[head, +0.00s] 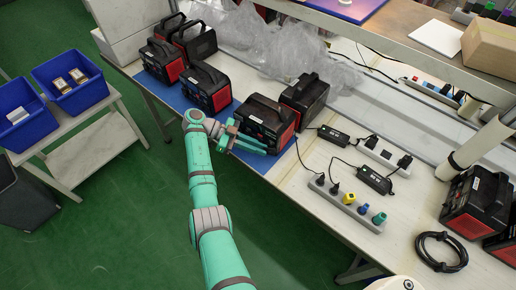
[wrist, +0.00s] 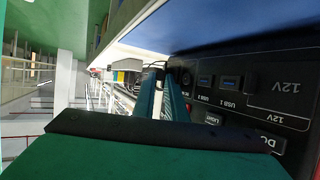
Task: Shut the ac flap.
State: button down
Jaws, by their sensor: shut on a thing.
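The power station (head: 264,122), black with red sides, stands on the blue mat at the table's front edge. Its front panel (wrist: 250,95) fills the right of the wrist view, with USB sockets, a 12V cover and a DC label. My gripper (head: 262,150) lies low along this front, its teal fingers pointing right in the head view. In the wrist view the fingers (wrist: 163,82) run close beside the panel, toward its far end. They are shut on a part at the front, at the ac flap. The flap is mostly hidden, so its angle cannot be told.
Another power station (head: 206,88) stands to the left and one more (head: 305,97) close behind right. Black adapters (head: 374,180) and a power strip (head: 345,204) lie to the right. Blue bins (head: 68,82) stand on a side table. Green floor is open in front.

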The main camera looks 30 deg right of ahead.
jog(key=shift+a+f, duration=0.2)
jog(key=c, duration=1.9)
grip_release()
jog(key=shift+d, duration=0.1)
jog(key=shift+o, duration=0.3)
jog(key=shift+d, duration=0.15)
jog(key=shift+s+r, duration=0.1)
jog(key=shift+r, duration=0.1)
